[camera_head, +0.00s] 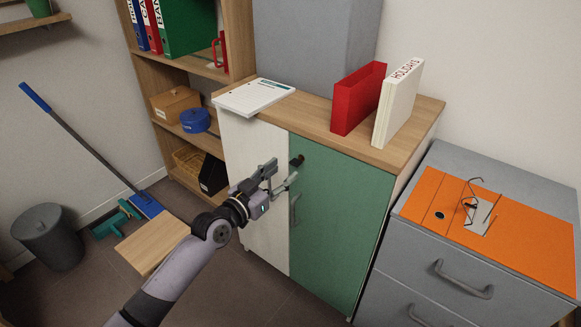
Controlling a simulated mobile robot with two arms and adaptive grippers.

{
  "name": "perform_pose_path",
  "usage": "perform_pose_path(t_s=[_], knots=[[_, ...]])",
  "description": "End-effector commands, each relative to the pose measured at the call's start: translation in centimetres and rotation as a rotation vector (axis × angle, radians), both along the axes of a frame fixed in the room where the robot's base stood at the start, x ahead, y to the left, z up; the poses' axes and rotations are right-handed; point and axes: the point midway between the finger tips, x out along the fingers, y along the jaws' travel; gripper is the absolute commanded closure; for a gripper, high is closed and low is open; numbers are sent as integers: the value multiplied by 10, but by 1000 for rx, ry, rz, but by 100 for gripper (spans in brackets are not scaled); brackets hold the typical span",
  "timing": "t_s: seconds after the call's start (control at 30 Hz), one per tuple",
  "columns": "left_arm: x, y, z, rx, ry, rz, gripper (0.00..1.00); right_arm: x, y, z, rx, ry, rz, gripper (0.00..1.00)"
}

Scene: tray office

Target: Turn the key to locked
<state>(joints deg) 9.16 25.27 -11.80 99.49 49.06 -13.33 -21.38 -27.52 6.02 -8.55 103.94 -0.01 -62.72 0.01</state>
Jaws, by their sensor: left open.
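A small dark key or lock knob (298,160) sits near the upper left corner of the green cabinet door (343,215). It is too small to tell which way the key is turned. My left gripper (284,170) is open in front of the cabinet, just left of and below the key. Its fingers point towards the key, and nothing shows between them. I cannot tell whether a fingertip touches it. A dark door handle (296,209) is below the key, partly close behind the gripper. My right gripper is not in view.
A red binder (358,98), a white binder (398,102) and a paper pad (254,96) are on the cabinet top. A grey drawer unit (430,262) stands at right. A wooden stool or box (152,241), bin (48,237) and broom (85,142) are at left.

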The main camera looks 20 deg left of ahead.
Motion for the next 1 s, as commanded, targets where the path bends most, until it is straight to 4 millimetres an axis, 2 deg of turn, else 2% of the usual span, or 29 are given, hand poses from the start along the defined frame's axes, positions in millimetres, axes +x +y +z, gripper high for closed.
perform_pose_path(t_s=[0.1,0.3,0.67,1.0], knots=[[20,-8,0,-3,-1,0,55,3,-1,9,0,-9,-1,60],[39,-14,-1,0,1,0,55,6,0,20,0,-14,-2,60],[43,-16,0,0,1,0,55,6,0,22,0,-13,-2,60],[43,-15,0,0,1,0,78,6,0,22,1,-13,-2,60]])
